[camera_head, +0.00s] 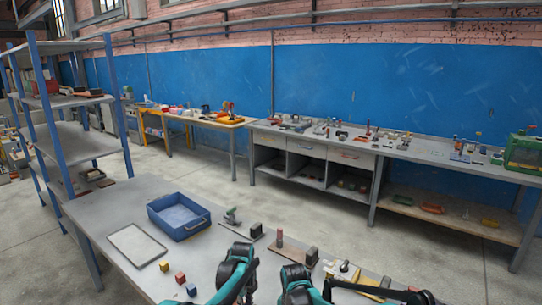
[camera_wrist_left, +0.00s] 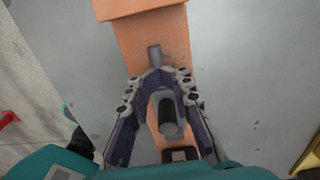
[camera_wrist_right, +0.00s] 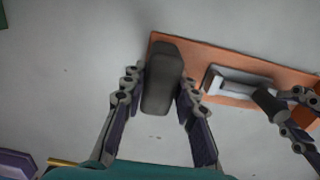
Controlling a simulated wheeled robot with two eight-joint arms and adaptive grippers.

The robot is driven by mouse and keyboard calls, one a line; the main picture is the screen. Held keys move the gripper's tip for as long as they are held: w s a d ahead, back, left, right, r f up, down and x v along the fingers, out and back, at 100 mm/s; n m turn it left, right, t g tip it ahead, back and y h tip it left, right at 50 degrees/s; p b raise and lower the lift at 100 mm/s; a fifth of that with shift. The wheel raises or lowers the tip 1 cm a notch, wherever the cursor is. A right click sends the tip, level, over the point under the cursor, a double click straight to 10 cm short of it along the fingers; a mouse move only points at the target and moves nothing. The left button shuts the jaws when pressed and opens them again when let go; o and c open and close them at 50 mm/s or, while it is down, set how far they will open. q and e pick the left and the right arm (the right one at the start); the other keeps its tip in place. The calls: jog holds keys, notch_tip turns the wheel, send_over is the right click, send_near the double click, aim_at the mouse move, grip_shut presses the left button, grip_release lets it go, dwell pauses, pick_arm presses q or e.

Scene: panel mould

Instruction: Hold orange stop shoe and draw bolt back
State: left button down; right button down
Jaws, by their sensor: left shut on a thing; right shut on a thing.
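My left gripper (camera_wrist_left: 163,88) is shut on the dark cylindrical bolt handle (camera_wrist_left: 168,118), with a finger on each side. A grey rod (camera_wrist_left: 154,54) lies just beyond the fingertips, and an orange block (camera_wrist_left: 140,8) stands at the top of that view. My right gripper (camera_wrist_right: 160,84) is shut on a dark grey upright block (camera_wrist_right: 162,70), which I take for the grip of the orange stop shoe (camera_wrist_right: 200,56). In the right wrist view the silver bolt housing (camera_wrist_right: 238,84) sits right of that block. The head view does not show these parts clearly.
On the grey table stand a blue bin (camera_head: 178,215), a flat grey tray (camera_head: 136,247), several small cubes (camera_head: 180,279) and fixtures with a dark block (camera_head: 311,256) and a brown post (camera_head: 279,238). A blue-framed shelf (camera_head: 80,140) stands at left.

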pick_arm(q)
jog(key=shift+s+d+f, duration=0.1)
dwell(0.3)
jog(key=shift+s+d, duration=0.55)
jog(key=shift+d, duration=0.25)
